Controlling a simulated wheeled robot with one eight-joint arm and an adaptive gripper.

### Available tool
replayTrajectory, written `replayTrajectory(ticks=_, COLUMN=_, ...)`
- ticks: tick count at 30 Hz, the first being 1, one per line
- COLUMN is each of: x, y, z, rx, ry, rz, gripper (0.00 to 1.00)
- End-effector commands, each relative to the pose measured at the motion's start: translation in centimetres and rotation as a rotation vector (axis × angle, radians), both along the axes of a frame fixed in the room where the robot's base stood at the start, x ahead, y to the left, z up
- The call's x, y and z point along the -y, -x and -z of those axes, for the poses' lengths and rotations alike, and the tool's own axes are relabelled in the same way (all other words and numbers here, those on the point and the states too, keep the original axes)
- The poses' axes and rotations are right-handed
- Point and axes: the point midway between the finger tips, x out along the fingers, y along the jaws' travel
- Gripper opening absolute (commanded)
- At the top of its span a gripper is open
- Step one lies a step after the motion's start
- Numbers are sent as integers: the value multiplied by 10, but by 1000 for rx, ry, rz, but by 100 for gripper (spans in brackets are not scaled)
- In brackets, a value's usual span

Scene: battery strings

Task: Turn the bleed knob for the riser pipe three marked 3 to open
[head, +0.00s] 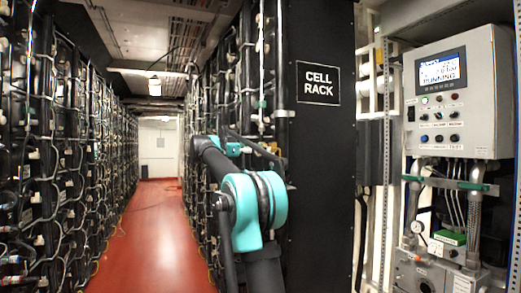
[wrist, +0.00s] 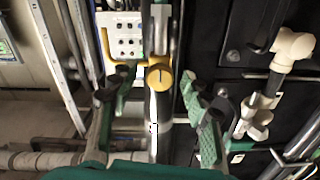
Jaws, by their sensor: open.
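In the wrist view a round yellow knob (wrist: 159,77) sits on a dark upright pipe (wrist: 160,115), with a curved yellow part reaching up to its left. A small dark mark shows on its face; I cannot read it. My gripper (wrist: 157,82) is open, with one green finger left of the knob and the other to its right. Gaps show between the fingers and the knob, and I cannot tell the depth between them. No number 3 is legible. In the head view the knob cannot be made out, and my teal arm hides part of the rack.
A black panel reads "CELL RACK" (head: 319,84). A grey control box (head: 460,90) with a "RUNNING" screen stands at right above pipes and a gauge. White pipe fittings (wrist: 290,45) and dark panels lie right of my gripper.

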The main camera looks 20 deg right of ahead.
Motion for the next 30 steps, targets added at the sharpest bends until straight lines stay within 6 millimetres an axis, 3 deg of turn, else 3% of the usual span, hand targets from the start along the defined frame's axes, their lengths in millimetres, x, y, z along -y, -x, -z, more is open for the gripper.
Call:
replayTrajectory(ticks=2, x=0, y=0, z=0, rx=0, ry=0, rz=0, gripper=48)
replayTrajectory(ticks=14, x=0, y=0, z=0, rx=0, ry=0, rz=0, gripper=0)
replayTrajectory(ticks=23, x=0, y=0, z=0, rx=-38, ry=1, rz=0, gripper=0)
replayTrajectory(ticks=30, x=0, y=0, z=0, rx=-176, ry=6, rz=0, gripper=0)
